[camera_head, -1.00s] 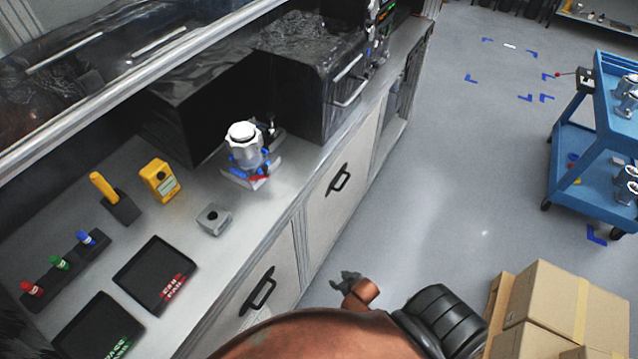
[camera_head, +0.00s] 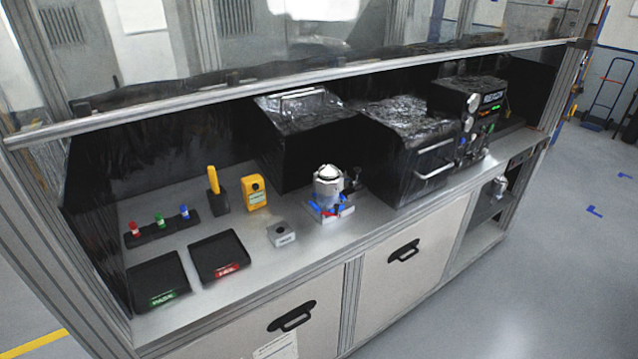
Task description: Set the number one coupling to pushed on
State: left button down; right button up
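A silver machined housing (camera_head: 328,187) with a white top stands upright on a fixture with blue and red parts (camera_head: 325,210), near the middle of the bench. At the right, a black panel (camera_head: 480,112) has round gauges and lit displays. Small fittings (camera_head: 463,150) sit at its lower front, some with blue and red. They are too small to tell which is the number one coupling or how it is set. Neither of my grippers is in view.
The bench also holds black trays marked green (camera_head: 160,284) and red (camera_head: 219,259), a small grey block (camera_head: 281,234), a yellow device (camera_head: 255,193), and a rack (camera_head: 160,228) with red, green and blue items. A glazed hood with a front rail (camera_head: 250,88) overhangs.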

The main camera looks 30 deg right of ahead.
aim_at(355, 183)
jog(key=u, duration=0.3)
jog(key=k, duration=0.2)
jog(key=z, duration=1.2)
jog(key=i, duration=0.65)
jog(key=z, duration=0.4)
